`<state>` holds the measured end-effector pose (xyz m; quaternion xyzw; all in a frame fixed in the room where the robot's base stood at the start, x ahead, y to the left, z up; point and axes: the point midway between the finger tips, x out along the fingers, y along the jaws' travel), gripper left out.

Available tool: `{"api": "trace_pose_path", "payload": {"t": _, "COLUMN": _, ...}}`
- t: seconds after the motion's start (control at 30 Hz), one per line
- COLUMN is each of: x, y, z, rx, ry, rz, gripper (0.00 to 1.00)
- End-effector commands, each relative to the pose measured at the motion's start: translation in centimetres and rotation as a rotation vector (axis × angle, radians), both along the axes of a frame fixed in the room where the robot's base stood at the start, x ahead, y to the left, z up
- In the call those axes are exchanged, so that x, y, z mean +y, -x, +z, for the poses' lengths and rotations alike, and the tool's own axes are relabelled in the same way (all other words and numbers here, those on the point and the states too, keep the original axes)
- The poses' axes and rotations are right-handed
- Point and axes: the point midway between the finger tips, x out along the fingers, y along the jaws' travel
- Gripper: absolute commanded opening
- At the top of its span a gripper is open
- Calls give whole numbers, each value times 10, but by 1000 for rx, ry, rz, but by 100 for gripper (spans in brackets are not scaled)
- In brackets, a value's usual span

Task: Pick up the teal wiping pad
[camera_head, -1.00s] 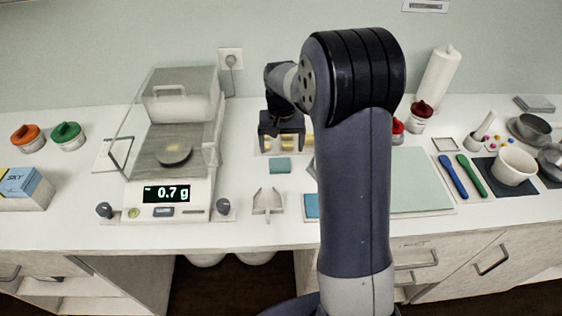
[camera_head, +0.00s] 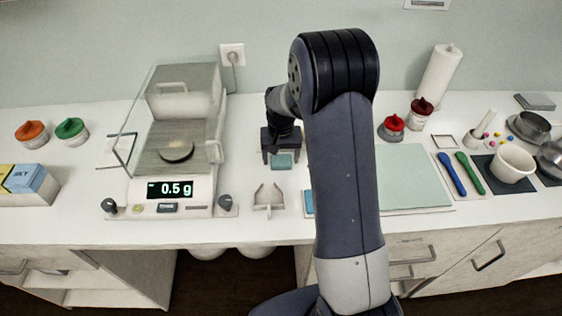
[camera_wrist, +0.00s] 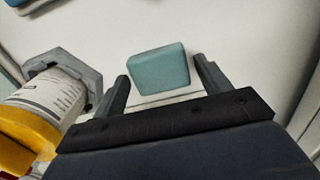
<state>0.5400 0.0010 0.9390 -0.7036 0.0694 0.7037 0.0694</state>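The teal wiping pad (camera_head: 282,161) lies flat on the white bench, to the right of the balance. In the wrist view the pad (camera_wrist: 159,69) sits just beyond and between my two fingertips, with bench showing around it. My gripper (camera_head: 281,157) is at the pad's far edge in the head view. In the wrist view my gripper (camera_wrist: 163,77) is open, with a finger on each side and nothing held. I cannot tell its exact height above the bench.
The balance (camera_head: 178,150) reads 0.5 g. A small grey scoop-like piece (camera_head: 268,197) lies in front of the pad. A green mat (camera_head: 410,178) lies to the right, past my arm.

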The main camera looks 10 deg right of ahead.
Motion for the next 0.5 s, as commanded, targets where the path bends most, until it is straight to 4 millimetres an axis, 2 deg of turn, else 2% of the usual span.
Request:
{"api": "trace_pose_path", "payload": {"t": 0.07, "x": 0, "y": 0, "z": 0, "rx": 0, "ry": 0, "rz": 0, "gripper": 66}}
{"api": "trace_pose_path", "payload": {"t": 0.4, "x": 0, "y": 0, "z": 0, "rx": 0, "ry": 0, "rz": 0, "gripper": 38}}
{"api": "trace_pose_path", "payload": {"t": 0.5, "x": 0, "y": 0, "z": 0, "rx": 0, "ry": 0, "rz": 0, "gripper": 33}}
